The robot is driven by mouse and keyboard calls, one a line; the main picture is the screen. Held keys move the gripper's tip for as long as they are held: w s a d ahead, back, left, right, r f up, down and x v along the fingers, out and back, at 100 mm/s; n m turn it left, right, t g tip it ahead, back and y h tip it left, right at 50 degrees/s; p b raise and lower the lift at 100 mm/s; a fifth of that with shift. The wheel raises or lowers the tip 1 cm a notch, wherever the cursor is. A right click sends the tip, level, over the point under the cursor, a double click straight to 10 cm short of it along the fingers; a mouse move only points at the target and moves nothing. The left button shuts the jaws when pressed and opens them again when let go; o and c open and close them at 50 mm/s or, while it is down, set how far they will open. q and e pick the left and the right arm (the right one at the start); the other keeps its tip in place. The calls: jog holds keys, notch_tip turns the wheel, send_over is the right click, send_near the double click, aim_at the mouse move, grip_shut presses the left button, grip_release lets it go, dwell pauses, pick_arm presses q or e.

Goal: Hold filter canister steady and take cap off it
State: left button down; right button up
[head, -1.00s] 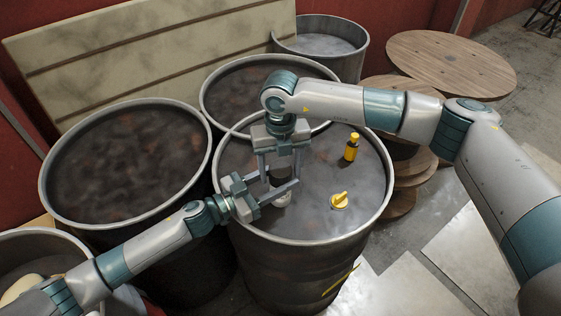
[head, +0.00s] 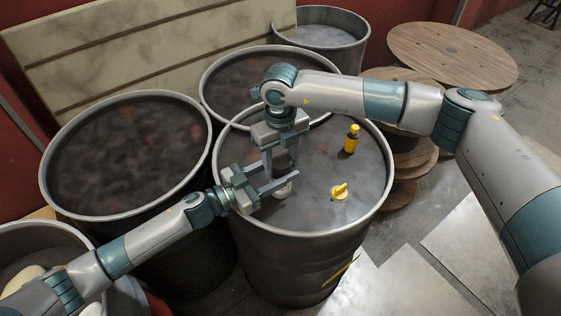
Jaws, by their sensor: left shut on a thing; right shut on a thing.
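The filter canister (head: 282,191) stands on the lid of the front drum, with its pale lower part showing below the fingers. My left gripper (head: 283,178) reaches in from the left, its fingers closed around the canister's body. My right gripper (head: 281,164) points down from above and is shut on the dark cap (head: 284,159) at the canister's top. The fingers hide much of the canister and cap. I cannot tell whether the cap is apart from the canister.
A yellow-and-black bottle (head: 352,139) and a yellow valve-like piece (head: 339,191) stand on the same front drum (head: 310,232), right of the grippers. Other drums stand left (head: 130,150) and behind (head: 235,75). Wooden spools (head: 450,50) stand at the right.

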jog(key=n, duration=0.3)
jog(key=o, duration=1.2)
jog(key=shift+c, duration=0.2)
jog(key=shift+r, duration=0.15)
jog(key=shift+r, duration=2.15)
jog(key=shift+c, duration=0.4)
